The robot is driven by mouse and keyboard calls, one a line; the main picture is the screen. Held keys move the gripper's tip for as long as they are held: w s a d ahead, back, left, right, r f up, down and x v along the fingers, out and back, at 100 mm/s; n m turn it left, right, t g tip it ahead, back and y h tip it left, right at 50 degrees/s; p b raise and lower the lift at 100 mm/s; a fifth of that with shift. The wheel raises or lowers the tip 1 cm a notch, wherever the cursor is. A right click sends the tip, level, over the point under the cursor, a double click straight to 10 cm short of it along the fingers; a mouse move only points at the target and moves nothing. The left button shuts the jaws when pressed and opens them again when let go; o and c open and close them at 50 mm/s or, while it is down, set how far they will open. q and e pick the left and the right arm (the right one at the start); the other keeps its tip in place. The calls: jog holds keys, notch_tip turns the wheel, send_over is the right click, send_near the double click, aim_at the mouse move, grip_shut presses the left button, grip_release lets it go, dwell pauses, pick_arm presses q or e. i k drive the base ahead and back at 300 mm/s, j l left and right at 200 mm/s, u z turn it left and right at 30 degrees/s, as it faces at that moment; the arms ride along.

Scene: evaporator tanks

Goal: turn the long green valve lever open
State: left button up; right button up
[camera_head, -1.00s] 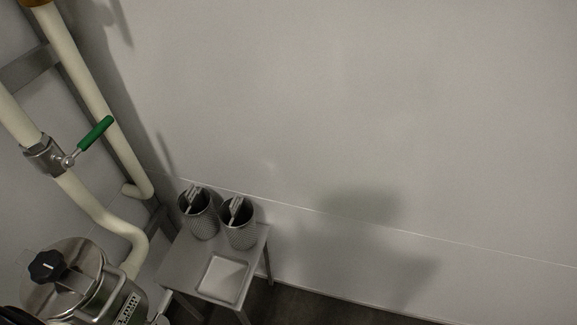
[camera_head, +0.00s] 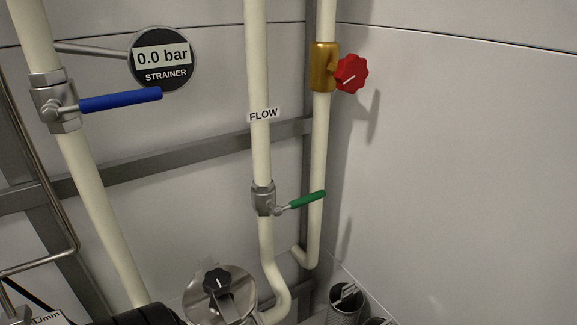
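The green valve lever (camera_head: 308,200) sticks out to the right and slightly up from a metal valve body (camera_head: 264,198). The valve sits on a cream upright pipe (camera_head: 261,150) marked with a FLOW label (camera_head: 264,115). The lever lies across the pipe rather than along it. Its tip reaches in front of a second cream pipe to the right. Neither of my grippers can be made out in the head view, and nothing touches the lever.
A blue lever (camera_head: 120,100) on another pipe is at the left, below a round STRAINER gauge (camera_head: 163,58) reading 0.0 bar. A red knob (camera_head: 351,73) sits on a brass valve (camera_head: 324,66). A lidded vessel (camera_head: 218,290) and perforated cups (camera_head: 346,302) stand below.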

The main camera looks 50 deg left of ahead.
aim_at(276, 210)
jog(key=u, duration=1.4)
